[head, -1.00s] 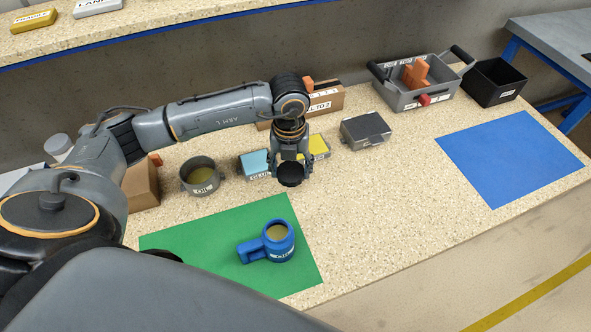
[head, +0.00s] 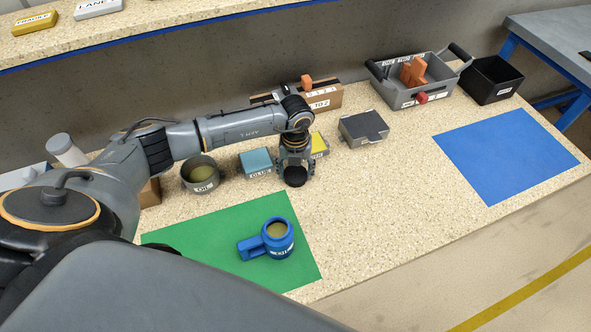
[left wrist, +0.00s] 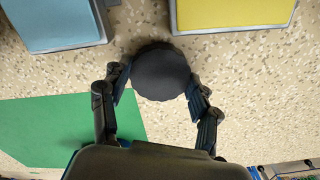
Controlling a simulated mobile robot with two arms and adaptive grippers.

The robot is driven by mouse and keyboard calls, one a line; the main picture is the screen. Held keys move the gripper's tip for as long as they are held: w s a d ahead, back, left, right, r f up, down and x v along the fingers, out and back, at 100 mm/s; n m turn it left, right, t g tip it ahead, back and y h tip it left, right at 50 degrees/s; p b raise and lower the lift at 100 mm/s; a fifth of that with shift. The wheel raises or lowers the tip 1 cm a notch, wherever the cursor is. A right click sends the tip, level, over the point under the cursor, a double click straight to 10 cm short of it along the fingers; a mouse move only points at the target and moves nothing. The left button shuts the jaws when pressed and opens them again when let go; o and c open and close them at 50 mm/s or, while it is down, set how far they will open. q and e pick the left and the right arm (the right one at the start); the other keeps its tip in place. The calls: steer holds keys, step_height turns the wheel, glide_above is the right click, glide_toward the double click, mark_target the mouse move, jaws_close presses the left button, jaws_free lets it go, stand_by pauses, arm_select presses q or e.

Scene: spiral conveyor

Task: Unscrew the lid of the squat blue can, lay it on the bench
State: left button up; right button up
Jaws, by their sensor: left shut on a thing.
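The squat blue can (head: 277,240) with a side handle stands upright on the green mat (head: 185,234). Its top is open and shows a tan inside. My left gripper (head: 295,177) is shut on the round dark lid, to the upper right of the can and off the mat. In the left wrist view the lid (left wrist: 161,73) sits between the two fingers, over speckled bench (left wrist: 225,75). I cannot tell whether the lid touches the bench. My right gripper is not in view.
A light-blue box (head: 256,162) and a yellow box (head: 320,145) stand close to my left gripper. A grey pot (head: 200,185) is to the left, a grey box (head: 363,128) to the right. Bench between the green and blue (head: 507,155) mats is clear.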

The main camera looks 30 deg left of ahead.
mark_target(295, 174)
arm_select(q)
steer(key=shift+f, duration=0.1)
steer(key=o, duration=1.3)
steer(key=shift+r, duration=0.25)
step_height(295, 174, up, 12)
steer(key=shift+f+b, duration=0.1)
steer(key=shift+b, duration=0.7)
